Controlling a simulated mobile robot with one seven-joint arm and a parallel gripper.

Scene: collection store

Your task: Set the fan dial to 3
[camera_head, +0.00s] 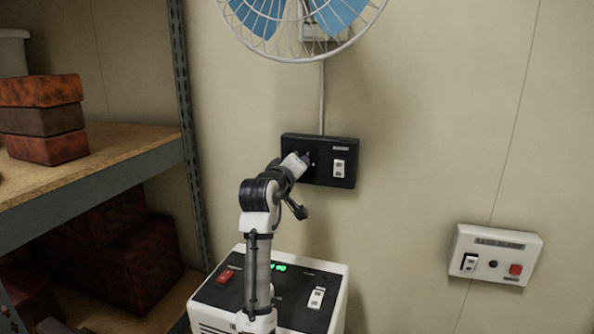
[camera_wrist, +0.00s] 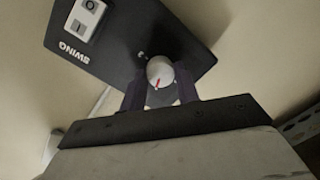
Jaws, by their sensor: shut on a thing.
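The black fan control panel (camera_head: 347,147) is on the wall below the blue-bladed fan (camera_head: 290,20). In the wrist view the panel (camera_wrist: 140,35) appears turned over, with a white switch (camera_wrist: 86,18) marked SWING. The fan dial (camera_wrist: 160,73) is a pale round knob with a red pointer line. My gripper (camera_wrist: 160,92) has its two dark fingers on either side of the dial and is shut on it. In the head view my gripper (camera_head: 306,159) covers the left part of the panel and hides the dial.
A white machine with a black top (camera_head: 240,290), red switch and green display stands below my arm. A white wall box (camera_head: 496,255) with a red button is at the right. Shelves with boxes (camera_head: 45,120) stand at the left. The wall between panel and box is clear.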

